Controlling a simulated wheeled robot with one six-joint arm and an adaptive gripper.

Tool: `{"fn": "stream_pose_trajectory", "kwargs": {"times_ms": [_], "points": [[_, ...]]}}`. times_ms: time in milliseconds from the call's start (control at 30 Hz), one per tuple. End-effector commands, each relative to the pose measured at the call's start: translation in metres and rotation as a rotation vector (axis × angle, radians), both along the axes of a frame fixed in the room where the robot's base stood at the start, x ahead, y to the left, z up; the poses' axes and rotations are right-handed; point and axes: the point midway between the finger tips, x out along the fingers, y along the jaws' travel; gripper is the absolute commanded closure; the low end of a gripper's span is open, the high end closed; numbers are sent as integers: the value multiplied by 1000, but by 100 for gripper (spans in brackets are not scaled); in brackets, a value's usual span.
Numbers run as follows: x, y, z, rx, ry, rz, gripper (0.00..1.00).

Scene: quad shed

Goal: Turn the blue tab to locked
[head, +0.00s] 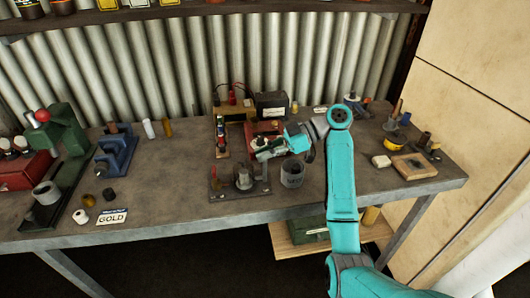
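My gripper (262,155) reaches left from the end of my teal arm, over the middle of the workbench (170,195). It is low, beside a red box-like device (262,130) and above a dark base plate with upright metal parts (240,185). Its fingers are too small to tell whether they are open or shut. I cannot make out a blue tab for certain. A small upright stand with red and blue parts (221,135) is just left of the gripper. My gripper and arm hide part of the red device.
A grey cup (292,174) stands just below my gripper. A black box (272,105) is behind. A wooden block (413,166) is right. The bench's left-centre is mostly clear.

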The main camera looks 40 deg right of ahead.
Motion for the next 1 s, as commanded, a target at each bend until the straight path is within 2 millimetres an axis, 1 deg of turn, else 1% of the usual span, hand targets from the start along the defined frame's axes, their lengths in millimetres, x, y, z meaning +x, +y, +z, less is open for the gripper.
{"fn": "stream_pose_trajectory", "kwargs": {"times_ms": [33, 67, 100, 367, 467, 567, 800, 900, 1000], "points": [[0, 0, -1, 1, 4, 1, 76], [0, 0, -1, 1, 4, 1, 69], [0, 0, -1, 0, 2, 0, 64], [0, 0, 0, 1, 1, 0, 64], [0, 0, 4, 0, 0, 0, 64], [0, 0, 15, -1, -1, -1, 64], [0, 0, 58, -2, -1, 1, 64], [0, 0, 75, -2, -1, 1, 64], [0, 0, 87, -2, -1, -1, 64]]}}
